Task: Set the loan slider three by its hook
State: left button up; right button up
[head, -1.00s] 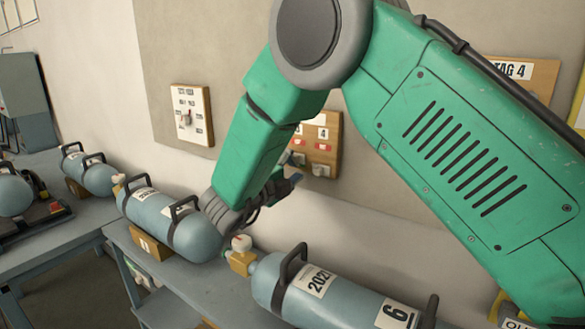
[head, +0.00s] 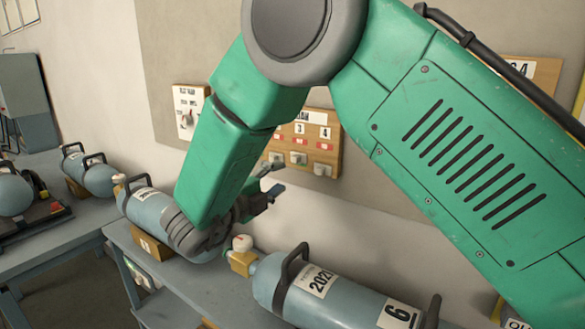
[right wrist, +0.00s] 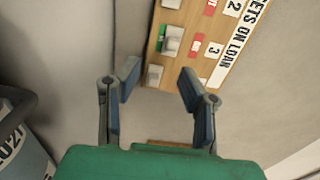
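The loan board (head: 333,150) is a wooden panel on the wall, with numbers, red patches and a row of pale sliders. In the right wrist view the board (right wrist: 187,22) is at the top, and slider three (right wrist: 172,40) lines up with the number 3, a green patch beside it. Another slider (right wrist: 155,75) is nearer my fingers. My right gripper (head: 271,183) is open and empty, below and in front of the board. In the right wrist view its fingers (right wrist: 159,76) stand apart, slider three beyond their gap. I see no contact. My left gripper is not in view.
Breathing cylinders (head: 345,300) lie on a grey bench (head: 222,290) under the board, one close beneath my right arm. A white panel with a knob (head: 187,112) is on the wall to the left. Bare wall separates the bench and the board.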

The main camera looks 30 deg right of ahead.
jog(key=v, duration=0.7)
jog(key=shift+a+b, duration=0.3)
jog(key=shift+b, duration=0.05)
jog(key=shift+s, duration=0.1)
dwell(0.5)
notch_tip(320, 180, up, 10)
dwell(0.6)
jog(key=shift+f, duration=0.15)
